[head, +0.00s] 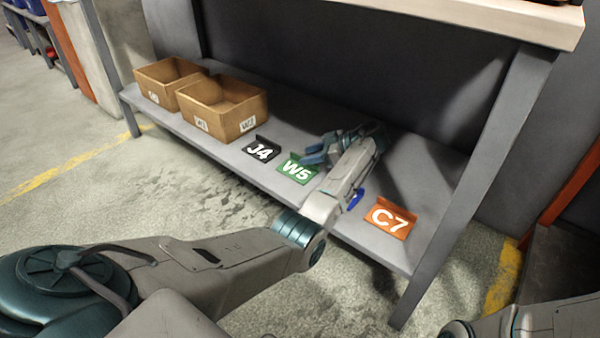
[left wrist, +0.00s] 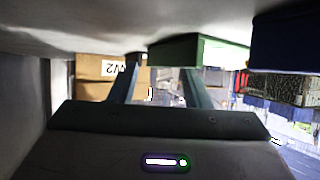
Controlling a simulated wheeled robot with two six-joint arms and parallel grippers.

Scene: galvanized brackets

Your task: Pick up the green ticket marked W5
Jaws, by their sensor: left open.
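The green ticket marked W5 (head: 297,168) lies on the grey low shelf, between a black ticket marked J4 (head: 262,149) and my left arm. My left gripper (head: 318,150) is open and empty, low over the shelf just behind and right of the green ticket, with its fingers pointing left. In the left wrist view, which appears upside down, the green ticket (left wrist: 199,50) shows near the fingertips, mostly on the right finger's side of my left gripper (left wrist: 160,66). I cannot tell whether they touch. My right gripper is out of view.
An orange ticket marked C7 (head: 391,219) lies right of my arm. A blue piece (head: 356,199) is mostly hidden by my forearm. Two cardboard boxes (head: 222,106) (head: 166,80) stand at the shelf's left. The workbench top (head: 500,20) overhangs the shelf, and a leg stands at right.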

